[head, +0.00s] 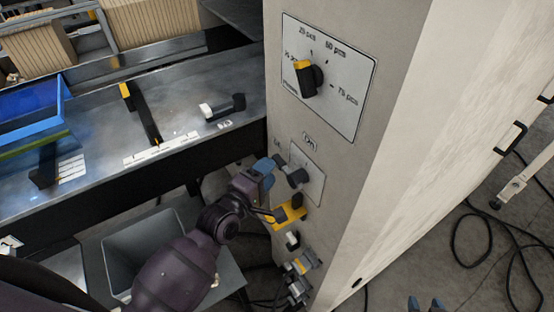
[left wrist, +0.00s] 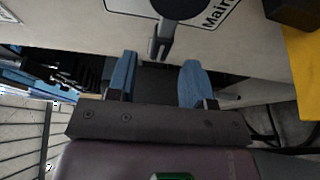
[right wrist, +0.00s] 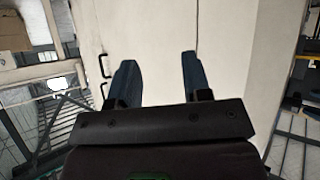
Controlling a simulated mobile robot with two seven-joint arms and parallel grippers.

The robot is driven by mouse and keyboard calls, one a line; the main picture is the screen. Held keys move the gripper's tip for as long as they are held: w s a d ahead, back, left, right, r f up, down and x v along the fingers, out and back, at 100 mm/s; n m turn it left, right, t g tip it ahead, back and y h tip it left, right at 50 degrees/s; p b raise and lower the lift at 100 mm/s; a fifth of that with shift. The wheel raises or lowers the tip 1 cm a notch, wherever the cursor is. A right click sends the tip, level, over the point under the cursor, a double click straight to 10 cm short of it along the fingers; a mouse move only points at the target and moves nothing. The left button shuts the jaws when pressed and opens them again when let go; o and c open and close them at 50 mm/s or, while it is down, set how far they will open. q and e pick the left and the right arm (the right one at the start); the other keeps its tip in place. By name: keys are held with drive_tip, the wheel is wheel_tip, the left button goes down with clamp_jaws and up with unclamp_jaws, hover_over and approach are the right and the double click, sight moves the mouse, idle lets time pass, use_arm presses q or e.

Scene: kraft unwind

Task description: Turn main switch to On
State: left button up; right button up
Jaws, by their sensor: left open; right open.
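The main switch (head: 297,176) is a dark rotary knob on a white plate on the cabinet's front, below a small "On" label (head: 309,141). In the left wrist view its black knob (left wrist: 178,8) shows at the top edge, beside lettering that begins "Main". Its grey handle (left wrist: 160,42) points down in that picture. My left gripper (head: 271,166) is open just left of the switch. Its blue fingers (left wrist: 157,75) lie either side of the handle's line in the picture; contact cannot be told. My right gripper (head: 426,303) is open and empty, also showing in the right wrist view (right wrist: 156,75).
A selector dial (head: 311,78) sits above the switch on the cabinet. A yellow-mounted part (head: 289,213) and several connectors (head: 300,264) stick out below it. A blue tray (head: 30,108) is on the metal bench at left. A grey bin (head: 150,245) stands below. Cables lie on the right floor.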

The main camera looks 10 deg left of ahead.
use_arm(q)
drive_tip(key=shift+x, duration=2.35)
clamp_jaws()
